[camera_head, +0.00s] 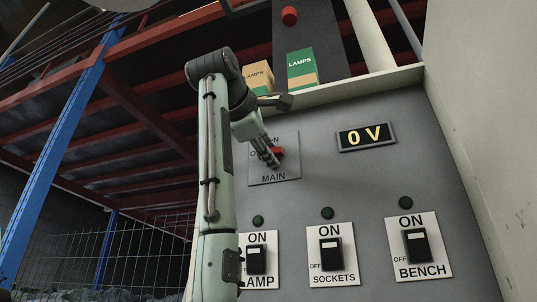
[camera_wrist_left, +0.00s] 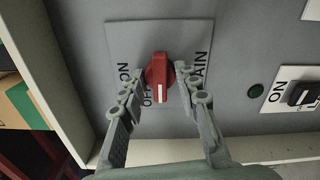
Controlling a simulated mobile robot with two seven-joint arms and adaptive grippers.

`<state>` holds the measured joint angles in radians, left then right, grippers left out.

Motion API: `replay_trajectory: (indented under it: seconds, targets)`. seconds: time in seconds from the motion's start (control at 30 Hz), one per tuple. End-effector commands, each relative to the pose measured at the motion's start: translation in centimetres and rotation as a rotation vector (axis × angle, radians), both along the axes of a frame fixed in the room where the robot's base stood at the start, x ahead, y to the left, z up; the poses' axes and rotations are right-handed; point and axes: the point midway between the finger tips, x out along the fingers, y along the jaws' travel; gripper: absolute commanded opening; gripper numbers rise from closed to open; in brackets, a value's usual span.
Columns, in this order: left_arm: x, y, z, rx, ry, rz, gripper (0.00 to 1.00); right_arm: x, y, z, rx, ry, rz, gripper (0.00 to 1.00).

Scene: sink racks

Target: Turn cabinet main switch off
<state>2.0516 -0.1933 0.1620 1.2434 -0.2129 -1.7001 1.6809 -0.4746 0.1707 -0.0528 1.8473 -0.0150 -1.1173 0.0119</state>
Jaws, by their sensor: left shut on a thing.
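The main switch is a red rotary knob (camera_wrist_left: 160,68) on a grey plate marked MAIN; it also shows in the head view (camera_head: 279,153), partly hidden by my gripper. My left gripper (camera_wrist_left: 160,80) is shut on the knob, with one finger on each side; in the head view the gripper (camera_head: 273,158) reaches down to it from the upper left. The knob's white mark points down in the wrist view, towards the partly covered OFF lettering. The voltage display (camera_head: 366,137) reads 0 V. My right gripper is not in view.
Below are the lamp switch (camera_head: 256,260), sockets switch (camera_head: 331,254) and bench switch (camera_head: 417,245), with dark green indicators above them. Two lamp boxes (camera_head: 302,68) stand above the cabinet's top edge. A pale wall is at the right and blue-red racking at the left.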

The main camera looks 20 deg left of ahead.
Motion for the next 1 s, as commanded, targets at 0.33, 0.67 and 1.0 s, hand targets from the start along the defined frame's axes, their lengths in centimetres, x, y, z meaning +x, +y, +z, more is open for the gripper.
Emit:
replay_trajectory:
  seconds: [0.33,0.67,1.0]
  targets:
    - [0.0,0.0,-0.1,-0.020,0.003,0.001,0.03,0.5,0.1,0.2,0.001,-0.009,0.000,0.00]
    - [0.0,0.0,-0.1,-0.019,0.003,0.001,0.50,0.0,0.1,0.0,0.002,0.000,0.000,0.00]
    - [-0.2,0.0,0.0,-0.018,0.001,0.000,0.53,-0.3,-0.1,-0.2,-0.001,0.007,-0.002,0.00]
